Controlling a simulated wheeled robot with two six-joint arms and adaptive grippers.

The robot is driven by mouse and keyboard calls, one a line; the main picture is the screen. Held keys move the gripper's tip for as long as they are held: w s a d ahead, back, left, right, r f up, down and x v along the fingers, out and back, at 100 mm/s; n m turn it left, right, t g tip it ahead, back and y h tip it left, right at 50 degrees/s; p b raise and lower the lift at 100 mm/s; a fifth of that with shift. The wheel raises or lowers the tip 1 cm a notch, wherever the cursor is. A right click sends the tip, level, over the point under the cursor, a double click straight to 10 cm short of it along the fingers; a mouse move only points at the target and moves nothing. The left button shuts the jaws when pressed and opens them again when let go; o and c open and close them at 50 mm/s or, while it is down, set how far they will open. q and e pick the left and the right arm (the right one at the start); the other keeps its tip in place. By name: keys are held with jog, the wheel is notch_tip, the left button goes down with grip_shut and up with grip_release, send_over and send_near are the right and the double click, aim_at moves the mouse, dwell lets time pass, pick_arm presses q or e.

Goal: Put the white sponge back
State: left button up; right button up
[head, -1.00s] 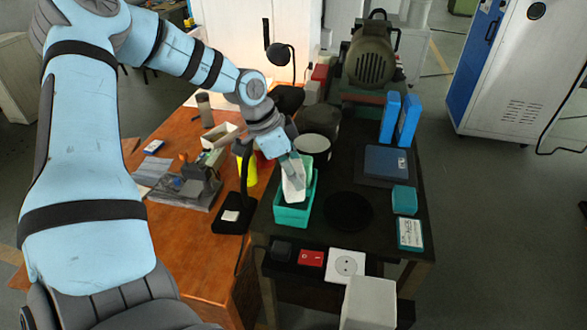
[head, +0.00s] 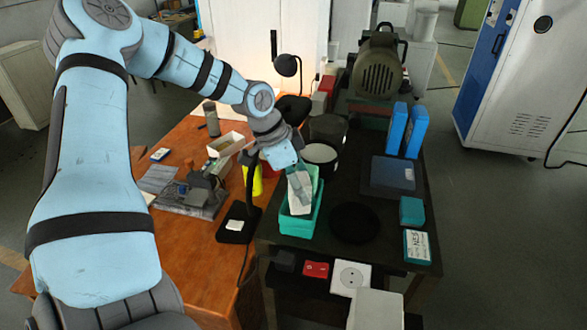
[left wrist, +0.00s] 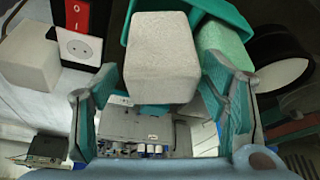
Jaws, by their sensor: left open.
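The white sponge (head: 300,194) is a pale block, tilted, at the teal open box (head: 299,228) on the dark bench. I cannot tell whether it rests in the box. In the left wrist view the white sponge (left wrist: 160,50) fills the middle, in front of the teal box (left wrist: 220,14). My left gripper (head: 297,172) is above the box. In the left wrist view this gripper (left wrist: 158,78) is open, one finger on each side of the sponge; contact is unclear. A pale green block (left wrist: 226,44) shows beside the sponge. My right gripper is not in view.
A black round disc (head: 355,222) lies right of the box, and a dark round pot (head: 320,155) stands behind it. A black lamp stand (head: 238,224) is close on the left. A red switch (head: 316,269), a white socket (head: 350,277) and a pale block (head: 376,309) are in front.

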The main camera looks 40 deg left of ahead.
pick_arm(q)
jog(key=shift+r+p, duration=0.5)
jog(key=shift+r, duration=0.15)
jog(key=v, duration=1.1)
jog(key=shift+s+r+b, duration=0.15)
jog(key=shift+r+b, duration=0.05)
jog(key=shift+b, duration=0.2)
jog(key=shift+s+a, duration=0.1)
jog(key=shift+a, duration=0.1)
